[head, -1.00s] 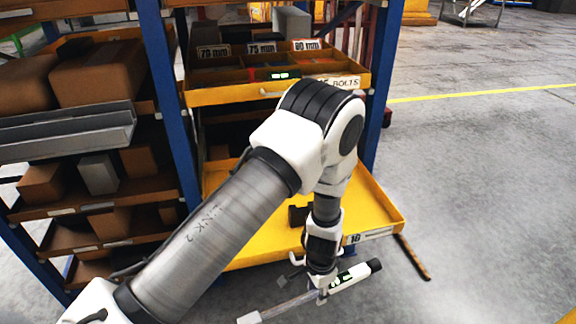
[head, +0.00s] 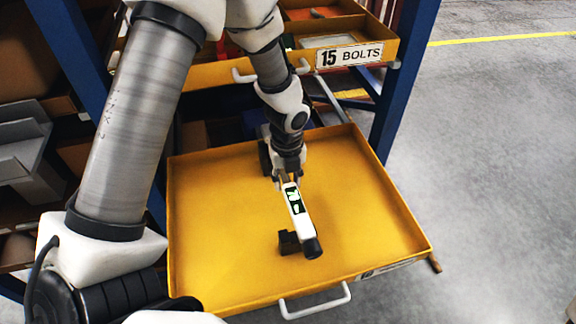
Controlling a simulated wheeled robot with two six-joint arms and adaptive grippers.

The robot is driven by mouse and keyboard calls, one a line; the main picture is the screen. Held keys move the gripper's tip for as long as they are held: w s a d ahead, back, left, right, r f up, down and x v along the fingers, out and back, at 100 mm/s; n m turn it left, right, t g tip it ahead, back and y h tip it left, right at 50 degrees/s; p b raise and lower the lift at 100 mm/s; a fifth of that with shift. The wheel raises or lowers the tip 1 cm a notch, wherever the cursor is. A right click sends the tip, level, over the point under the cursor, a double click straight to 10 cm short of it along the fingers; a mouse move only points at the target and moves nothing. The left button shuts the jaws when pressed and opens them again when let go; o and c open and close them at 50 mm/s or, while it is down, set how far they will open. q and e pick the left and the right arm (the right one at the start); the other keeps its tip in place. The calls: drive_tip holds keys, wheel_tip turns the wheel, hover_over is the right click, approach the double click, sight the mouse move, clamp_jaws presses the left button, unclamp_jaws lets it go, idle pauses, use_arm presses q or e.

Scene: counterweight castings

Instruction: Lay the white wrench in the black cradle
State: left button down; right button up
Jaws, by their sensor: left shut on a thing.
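The white wrench (head: 300,218) has a black end cap and a dark panel with green marks. My left gripper (head: 286,179) is shut on it and holds it over the yellow drawer. Its black end points toward the drawer's front; its far part is hidden behind my gripper and arm. A black block of the cradle (head: 287,243) stands on the drawer floor, just left of the wrench's black end. Another dark piece (head: 264,158) shows farther back, partly hidden by my arm. I cannot tell whether the wrench touches the cradle. My right gripper is not in view.
The yellow drawer (head: 215,270) is pulled out, with low walls and a white handle (head: 315,301) in front. Its floor is clear to both sides. Above its back is an upper drawer labelled 15 BOLTS (head: 350,55). A blue rack post (head: 405,85) stands at right.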

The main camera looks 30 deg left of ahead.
use_arm(q)
drive_tip(key=shift+s+d+r, duration=0.15)
drive_tip(key=shift+s+r, duration=0.1)
drive_tip(key=shift+r, duration=0.05)
drive_tip(key=shift+w+p, duration=0.2)
drive_tip(key=shift+p, duration=0.3)
drive_tip(key=shift+f, duration=0.55)
drive_tip(key=shift+s+f, duration=0.1)
drive_tip(key=shift+f, duration=0.3)
drive_tip(key=shift+f+b, duration=0.75)
drive_tip(key=shift+f, duration=0.8)
drive_tip(key=shift+p, duration=0.45)
drive_tip(key=shift+p, duration=0.45)
